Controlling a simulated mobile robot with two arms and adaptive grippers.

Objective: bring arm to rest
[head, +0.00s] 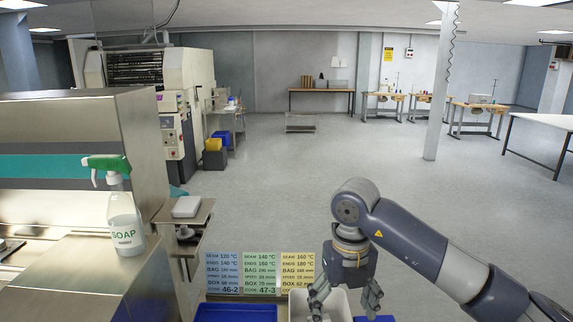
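My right arm (425,240) comes in from the right and bends at a grey elbow-like joint, with its wrist pointing down. My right gripper (345,299) hangs at the bottom middle with its fingers spread apart. My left arm and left gripper do not show.
A soap spray bottle (124,225) stands on the steel machine (75,130) at the left. A small side shelf (188,216) holds a pale box. Coloured setting cards (260,272) stand behind a blue bin (236,313). The floor beyond is clear up to a pillar (440,90).

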